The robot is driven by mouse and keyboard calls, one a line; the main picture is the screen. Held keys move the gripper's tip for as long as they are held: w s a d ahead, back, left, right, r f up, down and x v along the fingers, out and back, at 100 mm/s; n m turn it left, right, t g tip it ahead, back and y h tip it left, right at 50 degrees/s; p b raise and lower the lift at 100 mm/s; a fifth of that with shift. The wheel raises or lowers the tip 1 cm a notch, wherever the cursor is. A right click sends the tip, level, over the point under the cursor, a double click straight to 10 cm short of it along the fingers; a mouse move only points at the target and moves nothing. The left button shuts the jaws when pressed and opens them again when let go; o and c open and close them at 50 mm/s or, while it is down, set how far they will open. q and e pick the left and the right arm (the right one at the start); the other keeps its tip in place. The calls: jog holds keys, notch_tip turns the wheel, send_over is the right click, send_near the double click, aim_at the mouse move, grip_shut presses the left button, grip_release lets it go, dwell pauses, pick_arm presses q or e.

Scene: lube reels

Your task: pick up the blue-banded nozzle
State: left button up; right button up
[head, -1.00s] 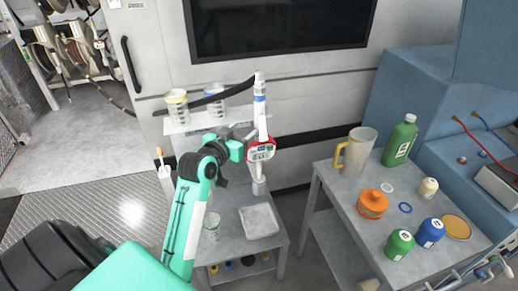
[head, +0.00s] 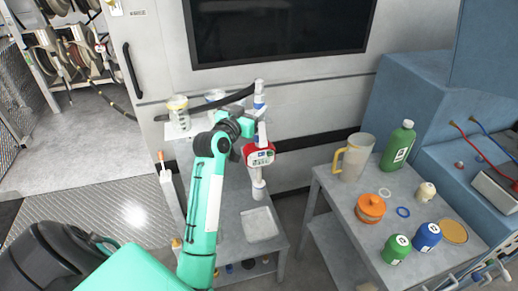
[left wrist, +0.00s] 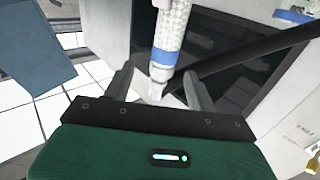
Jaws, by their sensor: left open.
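The blue-banded nozzle (head: 259,88) stands upright at the back of the small grey table, with a red metering handle (head: 259,155) below its band. Its middle is partly hidden by my left gripper (head: 256,117). In the left wrist view the white, textured nozzle (left wrist: 172,28) with its blue band comes down between the two open fingers of my left gripper (left wrist: 160,88). Both fingers look clear of it; the depth between them is hard to judge. My right gripper is out of view.
A shallow tray (head: 260,224) lies on the small table. The right table (head: 345,208) holds a jug (head: 354,158), a green bottle (head: 399,146) and several small containers.

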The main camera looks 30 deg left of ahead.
aim_at(257, 101)
pick_arm(q)
jog(key=w, duration=0.1)
jog(key=w+p, duration=0.1)
jog(key=w, duration=0.1)
jog(key=shift+w+a+r, duration=0.2)
jog(key=shift+w+a, duration=0.05)
jog(key=shift+a, duration=0.15)
jog(key=shift+w+f, duration=0.1)
jog(key=shift+w, duration=0.25)
grip_shut()
